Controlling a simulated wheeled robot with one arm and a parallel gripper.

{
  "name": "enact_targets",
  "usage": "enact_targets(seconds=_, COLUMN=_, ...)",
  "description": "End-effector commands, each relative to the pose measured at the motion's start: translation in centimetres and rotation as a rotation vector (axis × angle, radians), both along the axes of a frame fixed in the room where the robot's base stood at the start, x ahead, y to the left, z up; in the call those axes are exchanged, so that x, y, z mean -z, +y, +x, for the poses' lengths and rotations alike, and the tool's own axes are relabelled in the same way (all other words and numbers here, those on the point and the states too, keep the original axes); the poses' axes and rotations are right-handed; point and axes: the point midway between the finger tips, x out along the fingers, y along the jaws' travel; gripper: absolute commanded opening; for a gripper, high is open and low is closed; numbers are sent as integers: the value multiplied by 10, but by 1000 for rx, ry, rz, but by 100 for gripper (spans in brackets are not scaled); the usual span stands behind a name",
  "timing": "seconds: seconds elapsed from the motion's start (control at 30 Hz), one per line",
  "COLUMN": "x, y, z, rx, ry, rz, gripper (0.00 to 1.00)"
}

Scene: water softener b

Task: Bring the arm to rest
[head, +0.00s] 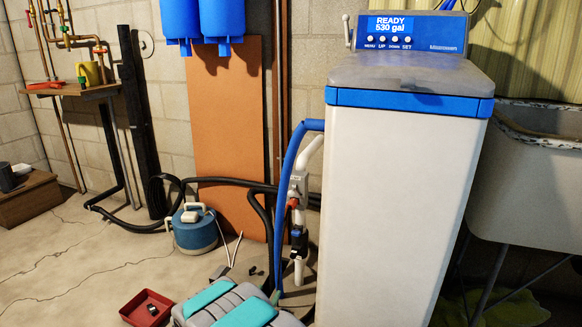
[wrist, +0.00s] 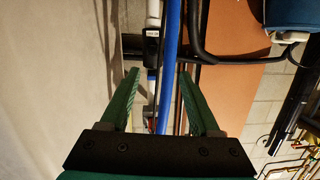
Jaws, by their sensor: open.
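My gripper (wrist: 158,78) shows in the wrist view with its two green fingers apart and nothing between them. Behind the gap are a blue hose (wrist: 169,60) and a pale pipe with a black fitting (wrist: 151,46); I cannot tell how far off they are. In the head view, grey and teal parts of my arm (head: 235,306) show at the bottom edge, left of the softener cabinet. The fingers are not clear in that view.
The white softener cabinet (head: 395,200) stands right of centre; its display reads READY 530 gal. A sink (head: 530,165) stands further right. A blue canister (head: 195,230), black hoses and a red tray (head: 147,308) are on the floor at left. Open floor (head: 60,270) lies far left.

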Motion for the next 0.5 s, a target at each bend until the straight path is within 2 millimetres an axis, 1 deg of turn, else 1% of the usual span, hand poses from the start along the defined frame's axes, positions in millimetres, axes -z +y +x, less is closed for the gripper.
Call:
enact_targets(seconds=0.03, x=-7, y=-1, z=3, rx=-4, ry=17, rz=19, gripper=63)
enact_targets(seconds=0.13, x=-15, y=0, z=7, rx=-23, ry=69, rz=59, gripper=63)
enact_targets(seconds=0.23, x=-29, y=0, z=11, rx=-49, ry=132, rz=111, gripper=63)
enact_targets(seconds=0.3, x=-43, y=0, z=13, rx=-75, ry=186, rz=153, gripper=63)
enact_targets(seconds=0.37, x=-54, y=0, z=11, rx=-101, ry=239, rz=188, gripper=63)
enact_targets(seconds=0.4, x=-63, y=0, z=10, rx=-119, ry=270, rz=209, gripper=63)
enact_targets(seconds=0.47, x=-74, y=-1, z=5, rx=-146, ry=322, rz=236, gripper=63)
enact_targets(seconds=0.5, x=-83, y=-2, z=1, rx=-164, ry=357, rz=255, gripper=63)
